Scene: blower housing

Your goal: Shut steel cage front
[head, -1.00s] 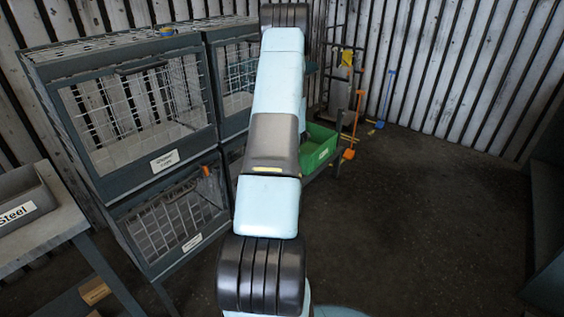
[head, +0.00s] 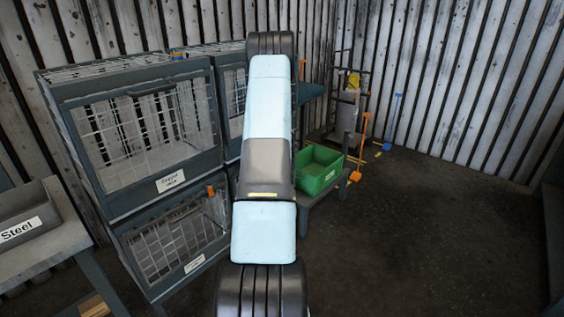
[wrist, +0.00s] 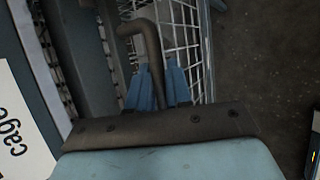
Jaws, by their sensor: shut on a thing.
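In the wrist view my gripper (wrist: 158,80) has its blue fingers closed around a dark bent handle (wrist: 145,27). White wire mesh in a grey frame (wrist: 207,50) lies just beyond the fingers; it appears to belong to a cage front. A white label (wrist: 12,125) reading "cage" is at the left; its other words are cut off. In the head view my gripper is hidden behind my arm. The upper left cage (head: 140,185) and lower left cage (head: 185,275) have wire mesh. Which one is the steel cage cannot be told.
A bin labelled "Steel" (head: 18,231) stands on a bench at the left. A green bin (head: 320,170) sits on a low stand right of my arm. An orange-handled tool (head: 360,145) and a blue-handled tool (head: 393,120) stand behind. The floor at right (head: 430,240) is clear.

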